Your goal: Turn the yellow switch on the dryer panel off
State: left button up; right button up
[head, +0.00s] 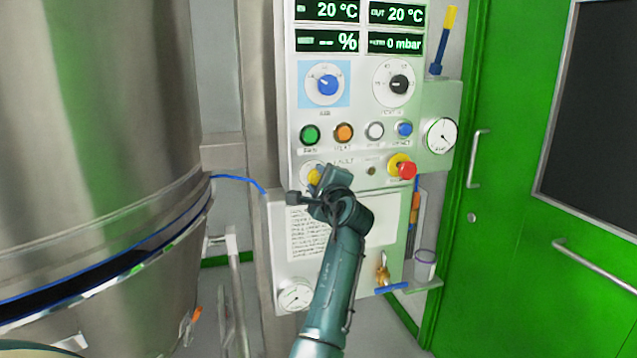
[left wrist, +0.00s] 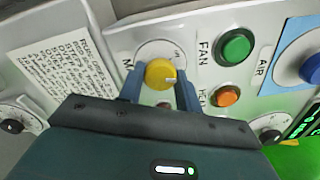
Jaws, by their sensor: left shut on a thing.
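The yellow switch (head: 314,177) sits at the lower left of the dryer panel (head: 356,152), on a round pale dial plate. In the head view my left gripper (head: 318,186) covers part of it. In the left wrist view the yellow switch (left wrist: 161,74) is a round knob with a pale pointer mark on its face. The left gripper's two blue fingers (left wrist: 158,90) stand on either side of the knob, shut on it. Small print on the dial plate is too small to read. My right gripper is not in view.
Above the switch are a green button (head: 310,135), an orange button (head: 344,132) and a blue knob (head: 327,85). A red stop button (head: 407,170) sits to the right. A large steel vessel (head: 95,130) stands left, a green door (head: 520,190) right.

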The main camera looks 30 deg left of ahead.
pick_arm(q)
jog(key=n+b, duration=0.2)
jog(key=n, duration=0.3)
jog(key=shift+f+n, duration=0.15)
jog(key=shift+n, duration=0.15)
jog(key=shift+n+b, duration=0.9)
jog(key=shift+n, duration=0.9)
jog(key=o, duration=1)
jog(key=v, duration=1.3)
jog(key=shift+b, duration=0.4)
